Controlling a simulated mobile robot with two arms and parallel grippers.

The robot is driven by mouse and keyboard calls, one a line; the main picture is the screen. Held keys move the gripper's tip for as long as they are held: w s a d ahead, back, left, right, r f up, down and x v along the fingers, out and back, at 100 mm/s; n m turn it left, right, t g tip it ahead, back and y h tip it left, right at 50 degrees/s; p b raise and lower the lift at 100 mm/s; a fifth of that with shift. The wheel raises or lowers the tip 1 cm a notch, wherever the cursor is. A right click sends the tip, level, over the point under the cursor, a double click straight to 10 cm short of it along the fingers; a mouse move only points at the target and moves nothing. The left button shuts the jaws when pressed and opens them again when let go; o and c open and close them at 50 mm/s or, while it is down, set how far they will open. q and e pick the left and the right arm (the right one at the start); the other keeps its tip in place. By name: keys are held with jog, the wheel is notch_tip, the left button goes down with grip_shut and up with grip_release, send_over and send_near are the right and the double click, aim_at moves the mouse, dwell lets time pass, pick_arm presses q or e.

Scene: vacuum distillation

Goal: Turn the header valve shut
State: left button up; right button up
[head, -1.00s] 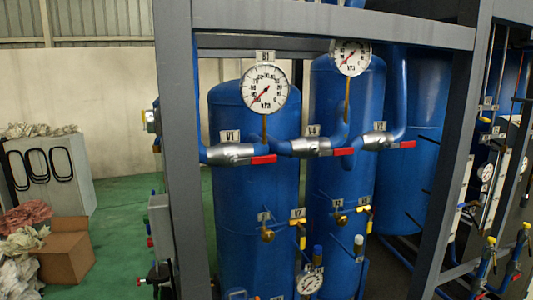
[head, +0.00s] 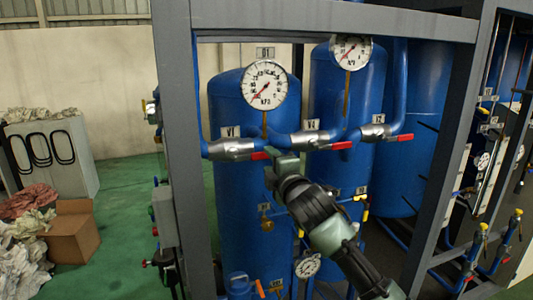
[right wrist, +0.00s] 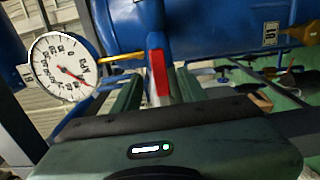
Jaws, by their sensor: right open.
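Three silver valves with red lever handles sit in a row on the blue header pipe in the head view: V1 (head: 231,146) at left, V4 (head: 308,138) in the middle and V2 (head: 374,132) at right. I cannot tell from the labels which is the header valve. My right gripper (head: 271,168) is at the V1 red handle (head: 261,156). In the right wrist view a red handle (right wrist: 158,72) shows between the two green fingers (right wrist: 157,92), which are open and apart. Contact is not clear. My left gripper is out of view.
A round gauge (head: 264,84) stands above the handle and also shows in the right wrist view (right wrist: 62,66). Blue tanks (head: 236,205) stand close behind the pipe. A grey frame post (head: 178,160) is at left. Green floor (head: 120,210) lies open further left.

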aim_at(265, 156)
jog(key=shift+p+x, duration=0.45)
jog(key=shift+x, duration=1.25)
jog(key=shift+c, duration=0.3)
grip_shut()
